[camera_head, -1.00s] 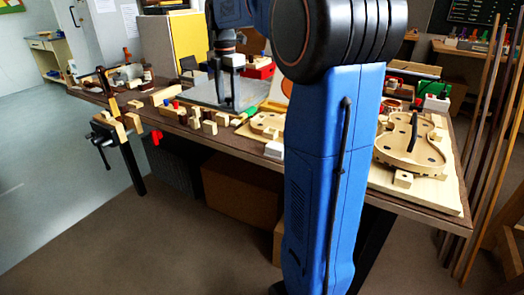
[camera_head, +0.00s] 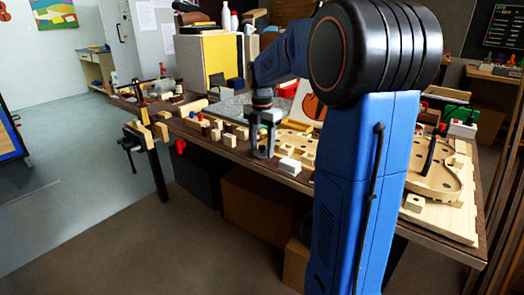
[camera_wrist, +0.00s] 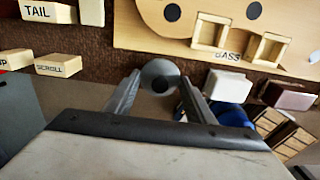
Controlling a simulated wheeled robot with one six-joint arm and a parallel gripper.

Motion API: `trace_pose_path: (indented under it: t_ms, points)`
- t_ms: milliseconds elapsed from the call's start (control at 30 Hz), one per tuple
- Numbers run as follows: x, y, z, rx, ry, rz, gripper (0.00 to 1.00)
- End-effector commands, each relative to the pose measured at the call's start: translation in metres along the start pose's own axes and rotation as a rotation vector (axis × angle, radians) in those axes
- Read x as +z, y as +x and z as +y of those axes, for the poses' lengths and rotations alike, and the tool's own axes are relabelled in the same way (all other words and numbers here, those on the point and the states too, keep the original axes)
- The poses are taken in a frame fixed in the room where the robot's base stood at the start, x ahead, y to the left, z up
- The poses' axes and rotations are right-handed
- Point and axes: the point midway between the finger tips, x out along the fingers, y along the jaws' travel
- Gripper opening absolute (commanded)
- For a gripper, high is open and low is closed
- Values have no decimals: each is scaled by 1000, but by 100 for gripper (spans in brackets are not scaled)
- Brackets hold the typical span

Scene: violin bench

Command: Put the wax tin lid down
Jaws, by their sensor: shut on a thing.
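My gripper (camera_wrist: 160,95) is shut on a small round grey piece, which I take to be the wax tin lid (camera_wrist: 158,68). The lid sits between the fingertips in the wrist view and has a dark round spot on it. In the head view my gripper (camera_head: 263,152) points down at the front edge of the bench (camera_head: 225,152), left of the white block. The lid is too small to make out there. I cannot pick out the wax tin itself.
Labelled wooden blocks, TAIL (camera_wrist: 48,11) and SCROLL (camera_wrist: 58,66), lie left of my gripper. A pale wooden board marked BASS (camera_wrist: 180,30) lies beyond it. A white block (camera_head: 289,166) stands to the right. Brown bench top between them is bare.

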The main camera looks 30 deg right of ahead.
Motion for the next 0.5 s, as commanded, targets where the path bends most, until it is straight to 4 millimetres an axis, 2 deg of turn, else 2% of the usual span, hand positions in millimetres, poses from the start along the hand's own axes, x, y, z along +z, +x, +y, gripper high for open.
trace_pose_path:
  t_ms: [133, 467, 500]
  points:
    - [0, 15, 0, -1, 0, 1, 28]
    - [0, 17, 0, -1, 0, 1, 28]
    - [0, 18, 0, -1, 0, 1, 52]
